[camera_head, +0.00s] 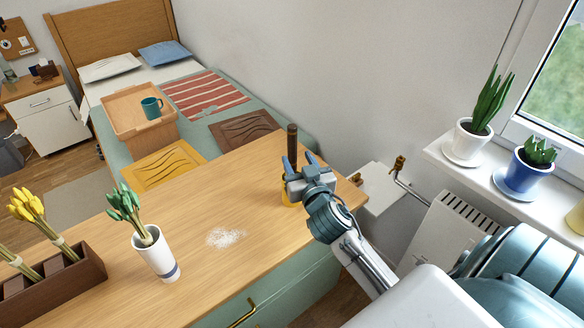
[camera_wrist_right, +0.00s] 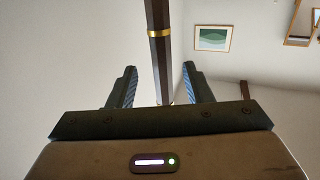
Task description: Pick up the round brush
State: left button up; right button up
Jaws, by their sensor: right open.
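The round brush shows as an upright dark brown handle (camera_head: 292,140) behind my right gripper on the wooden dresser top; its lower part is hidden by the gripper. A bit of yellow (camera_head: 286,199) shows beneath the gripper; I cannot tell whether it belongs to the brush. My right gripper (camera_head: 301,162) is open, its fingers apart at the handle. In the right wrist view the brown handle with gold bands (camera_wrist_right: 160,50) lines up in the gap between the two fingers (camera_wrist_right: 159,72), touching neither visibly. My left gripper is not in view.
A white vase with green buds (camera_head: 157,256) and a brown planter with yellow tulips (camera_head: 85,270) stand on the dresser's left. White powder (camera_head: 226,238) lies mid-top. The windowsill (camera_head: 470,180) with potted plants and a radiator (camera_head: 445,235) are at right. A bed is behind.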

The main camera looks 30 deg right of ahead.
aim_at(294, 153)
jog(key=p+x, duration=0.1)
jog(key=x, duration=0.3)
jog(key=shift+a+r, duration=0.15)
jog(key=shift+r, duration=0.05)
jog(key=shift+w+f+p, duration=0.15)
jog(key=shift+w+p, duration=0.15)
jog(key=shift+w, duration=0.1)
grip_shut()
